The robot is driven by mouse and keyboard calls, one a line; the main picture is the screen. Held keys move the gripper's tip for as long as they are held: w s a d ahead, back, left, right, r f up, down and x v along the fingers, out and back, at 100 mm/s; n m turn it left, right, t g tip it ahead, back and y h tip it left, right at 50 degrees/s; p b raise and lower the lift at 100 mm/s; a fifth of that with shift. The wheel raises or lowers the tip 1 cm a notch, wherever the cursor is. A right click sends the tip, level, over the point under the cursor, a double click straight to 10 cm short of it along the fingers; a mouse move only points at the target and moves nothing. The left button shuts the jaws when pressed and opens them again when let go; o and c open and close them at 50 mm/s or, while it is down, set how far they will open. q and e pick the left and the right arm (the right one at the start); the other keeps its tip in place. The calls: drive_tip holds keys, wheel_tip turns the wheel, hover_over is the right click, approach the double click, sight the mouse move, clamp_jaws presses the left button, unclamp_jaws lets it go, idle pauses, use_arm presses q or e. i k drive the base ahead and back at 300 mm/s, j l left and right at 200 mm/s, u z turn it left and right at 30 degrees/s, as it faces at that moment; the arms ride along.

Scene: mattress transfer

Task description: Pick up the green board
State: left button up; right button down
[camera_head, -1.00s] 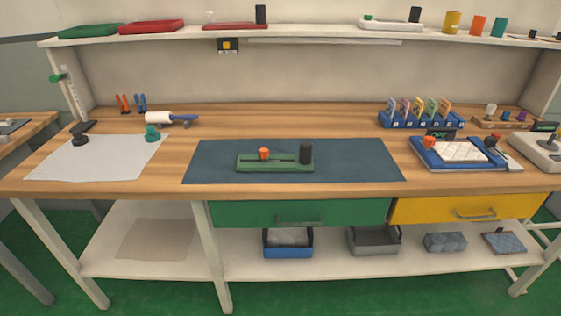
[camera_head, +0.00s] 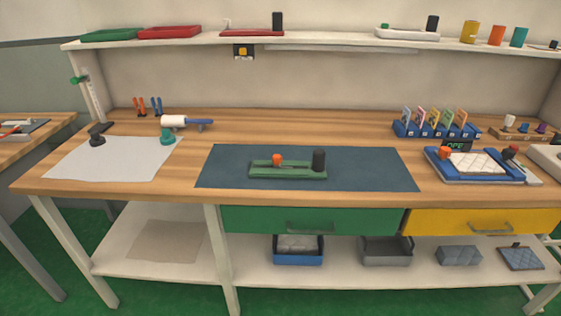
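The green board (camera_head: 290,174) lies flat on a dark blue-grey mat (camera_head: 375,175) in the middle of the wooden workbench. A small orange knob (camera_head: 277,160) stands on its left half and a black cylinder (camera_head: 319,161) stands at its right end. Neither of my grippers shows in the head view.
The bench (camera_head: 250,124) is clear behind the mat. A white sheet (camera_head: 125,160) with a black piece on it lies to the left. A blue tray (camera_head: 478,177) with a quilted white pad is to the right. A green drawer (camera_head: 260,219) is below.

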sight(316, 169)
drive_tip(key=i, duration=0.5)
drive_tip(key=i+l+u, duration=0.1)
drive_tip(key=i, duration=0.45)
drive_tip(key=k+l, duration=0.15)
drive_tip(key=k, duration=0.25)
drive_tip(key=i+j, duration=0.15)
drive_tip(key=i, duration=0.3)
